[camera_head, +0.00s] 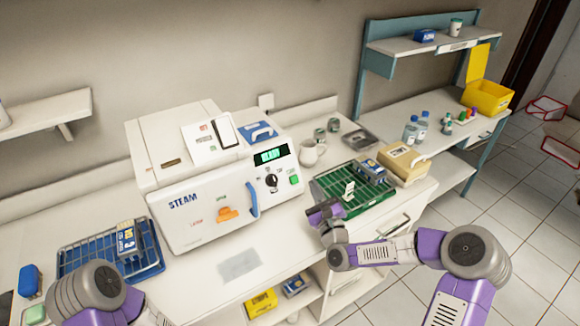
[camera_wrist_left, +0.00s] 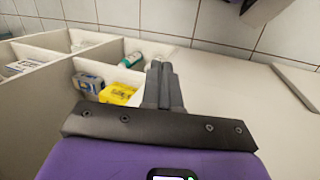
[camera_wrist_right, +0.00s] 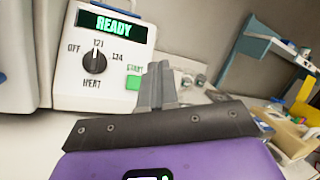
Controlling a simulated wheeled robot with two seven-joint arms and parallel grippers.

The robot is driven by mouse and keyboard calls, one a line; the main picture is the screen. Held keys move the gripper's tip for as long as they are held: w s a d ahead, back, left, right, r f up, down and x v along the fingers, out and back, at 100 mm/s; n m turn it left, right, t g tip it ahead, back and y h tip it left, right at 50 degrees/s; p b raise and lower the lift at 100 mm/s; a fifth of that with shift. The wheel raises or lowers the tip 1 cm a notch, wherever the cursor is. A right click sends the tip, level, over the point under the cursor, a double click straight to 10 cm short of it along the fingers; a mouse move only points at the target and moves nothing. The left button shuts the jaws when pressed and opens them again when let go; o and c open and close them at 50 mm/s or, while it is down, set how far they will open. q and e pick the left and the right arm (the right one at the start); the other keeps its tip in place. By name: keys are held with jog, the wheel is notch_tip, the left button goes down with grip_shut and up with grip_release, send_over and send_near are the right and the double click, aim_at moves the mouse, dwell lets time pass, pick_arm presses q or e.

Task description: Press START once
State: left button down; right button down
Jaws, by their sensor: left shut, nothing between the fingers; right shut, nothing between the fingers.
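The white STEAM machine (camera_head: 206,200) stands on the counter. Its green START button (camera_head: 294,179) is at the right end of the front panel, and it also shows in the right wrist view (camera_wrist_right: 132,83). The display (camera_wrist_right: 112,26) reads READY. The black knob (camera_wrist_right: 95,61) has its mark turned up toward 121. My right gripper (camera_wrist_right: 158,68) is shut and empty; its fingers appear beside the button's right edge, apart from it in the head view. My left gripper (camera_wrist_left: 163,70) is shut and empty, with cubbies of boxes beyond it.
A green rack (camera_head: 330,183) and a beige box (camera_head: 404,164) stand right of the machine. A blue wire basket (camera_head: 75,262) is at its left. An orange latch (camera_head: 228,213) and blue handle (camera_head: 253,199) stick out from the machine front.

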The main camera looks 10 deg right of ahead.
aim_at(294, 180)
pick_arm(q)
jog(key=shift+s+r, duration=0.1)
jog(key=shift+s, duration=0.2)
pick_arm(e)
jog(key=shift+s+r, duration=0.15)
jog(key=shift+s, duration=0.2)
